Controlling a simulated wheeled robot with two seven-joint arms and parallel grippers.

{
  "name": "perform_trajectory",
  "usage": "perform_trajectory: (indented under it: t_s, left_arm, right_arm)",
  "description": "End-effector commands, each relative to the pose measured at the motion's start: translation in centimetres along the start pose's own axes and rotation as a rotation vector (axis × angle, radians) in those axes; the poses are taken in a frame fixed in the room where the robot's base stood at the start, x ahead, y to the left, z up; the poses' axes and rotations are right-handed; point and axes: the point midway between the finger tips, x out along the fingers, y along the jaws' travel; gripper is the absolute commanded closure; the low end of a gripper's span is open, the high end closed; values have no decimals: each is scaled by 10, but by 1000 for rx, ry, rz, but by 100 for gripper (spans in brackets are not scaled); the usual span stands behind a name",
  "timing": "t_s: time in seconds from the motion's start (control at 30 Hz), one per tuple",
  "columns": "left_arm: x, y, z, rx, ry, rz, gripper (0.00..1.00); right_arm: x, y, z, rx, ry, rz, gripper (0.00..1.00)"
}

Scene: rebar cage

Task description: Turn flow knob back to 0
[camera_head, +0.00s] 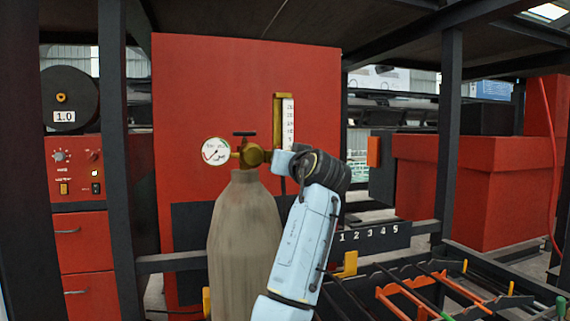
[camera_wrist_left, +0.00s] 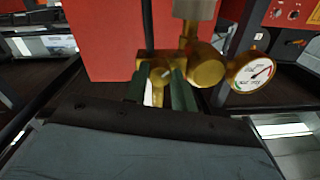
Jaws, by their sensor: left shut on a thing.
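A brass regulator (camera_head: 251,156) with a dial gauge (camera_head: 216,151) sits on top of the grey gas cylinder (camera_head: 243,245). A flow tube (camera_head: 284,122) with a white scale stands upright at its right. My left gripper (camera_head: 284,163) is at the foot of the tube, and its wrist hides the flow knob in the head view. In the left wrist view, which looks inverted, its two dark fingers (camera_wrist_left: 161,88) are shut around the small brass flow knob (camera_wrist_left: 158,74). The gauge (camera_wrist_left: 252,72) is to the right there. The knob's setting cannot be read. My right gripper is not in view.
A red panel (camera_head: 190,85) stands behind the cylinder. A red control cabinet (camera_head: 80,170) with a black reel (camera_head: 70,99) is at left. A dark post (camera_head: 118,160) and a numbered rail (camera_head: 375,237) flank the cylinder. Rods and orange holders (camera_head: 400,296) lie at lower right.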

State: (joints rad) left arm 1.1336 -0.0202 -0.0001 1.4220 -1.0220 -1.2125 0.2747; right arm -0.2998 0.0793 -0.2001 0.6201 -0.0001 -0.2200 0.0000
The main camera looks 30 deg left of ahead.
Motion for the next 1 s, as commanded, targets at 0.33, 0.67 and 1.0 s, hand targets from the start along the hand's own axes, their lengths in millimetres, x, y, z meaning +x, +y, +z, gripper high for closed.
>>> perform_trajectory:
  t_s: [0.33,0.67,1.0]
  left_arm:
    - [0,1,2,-33,-6,0,97]
    - [0,1,1,-32,-5,0,62]
    - [0,0,0,-32,-2,0,52]
  right_arm:
    - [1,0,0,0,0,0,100]
    - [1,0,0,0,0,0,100]
    - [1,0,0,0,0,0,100]
